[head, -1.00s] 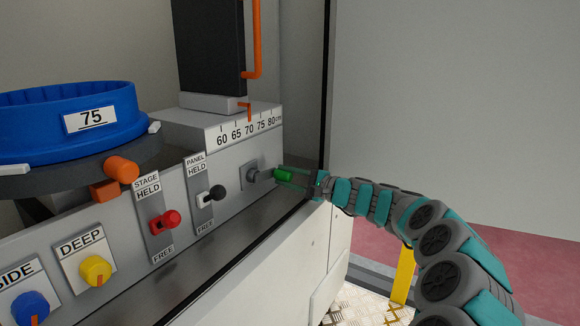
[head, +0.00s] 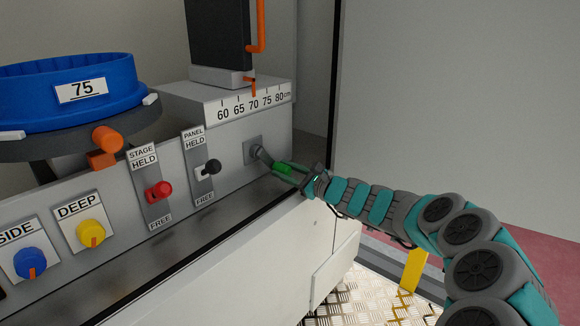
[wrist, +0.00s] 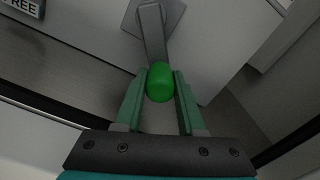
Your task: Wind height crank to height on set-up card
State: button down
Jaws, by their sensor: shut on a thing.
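The height crank has a grey arm (head: 263,156) on a square plate and a green knob (head: 283,168). The crank arm points right and down from its plate. My gripper (head: 289,173) is shut on the green knob. In the wrist view the green knob (wrist: 160,84) sits between both fingers. The height scale (head: 248,102) reads 60 to 80 cm, and its orange pointer (head: 254,87) stands at about 70. A white card (head: 81,90) on the blue ring reads 75. I cannot tell whether this is the set-up card.
Left of the crank are the panel lever with a black knob (head: 212,166) and the stage lever with a red knob (head: 159,190), each marked HELD and FREE. Further left are a yellow dial (head: 91,233) and a blue dial (head: 30,263). A dark frame post (head: 335,90) stands right.

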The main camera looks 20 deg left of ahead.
jog(key=shift+f, duration=0.15)
dwell(0.4)
jog(key=c, duration=0.5)
grip_release()
jog(key=shift+s+d, duration=0.1)
jog(key=shift+b+v, duration=0.4)
jog(key=shift+v, duration=3.4)
jog(key=shift+c, duration=0.4)
